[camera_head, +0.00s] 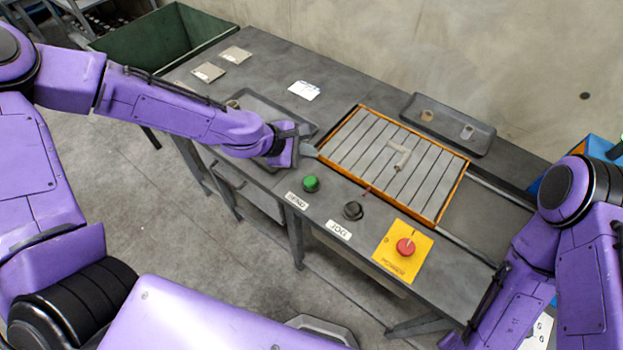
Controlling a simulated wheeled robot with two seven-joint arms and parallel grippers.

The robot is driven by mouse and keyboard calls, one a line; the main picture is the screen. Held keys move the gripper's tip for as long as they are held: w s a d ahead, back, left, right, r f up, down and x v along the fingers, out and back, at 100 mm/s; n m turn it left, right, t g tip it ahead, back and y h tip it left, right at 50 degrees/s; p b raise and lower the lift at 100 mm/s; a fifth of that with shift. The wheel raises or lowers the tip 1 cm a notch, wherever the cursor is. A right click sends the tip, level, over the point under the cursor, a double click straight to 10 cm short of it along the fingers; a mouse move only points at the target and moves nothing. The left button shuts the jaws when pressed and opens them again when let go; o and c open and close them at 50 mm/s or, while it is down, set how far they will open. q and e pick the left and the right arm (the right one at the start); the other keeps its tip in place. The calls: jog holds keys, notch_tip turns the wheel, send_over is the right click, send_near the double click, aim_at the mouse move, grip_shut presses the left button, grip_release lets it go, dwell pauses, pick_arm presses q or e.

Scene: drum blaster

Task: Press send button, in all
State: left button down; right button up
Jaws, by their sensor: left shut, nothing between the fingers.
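The green button (311,183) stands on the front edge of the grey table, behind a small white label (297,200) that seems to read SEND. My left gripper (311,150) is shut and empty. It is over the table at the left corner of the orange-framed slatted tray (447,199), beyond the green button and apart from it in the picture. Its height above the table is hard to tell. My right arm comes in at the right, but its gripper is out of view.
A black knob (352,210) with a JOG label (339,230) and a red knob (405,247) on a yellow POWER plate (385,262) stand right of the green button. A pale piece (398,156) lies on the slats. A dark tray (470,147) with small cylinders lies behind.

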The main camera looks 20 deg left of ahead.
aim_at(308, 182)
pick_arm(q)
notch_tip(308, 182, down, 9)
jog(key=b, duration=0.8)
jog(key=shift+r, duration=0.15)
dwell(1.5)
jog(key=shift+f+b, duration=0.4)
jog(key=shift+f, duration=0.1)
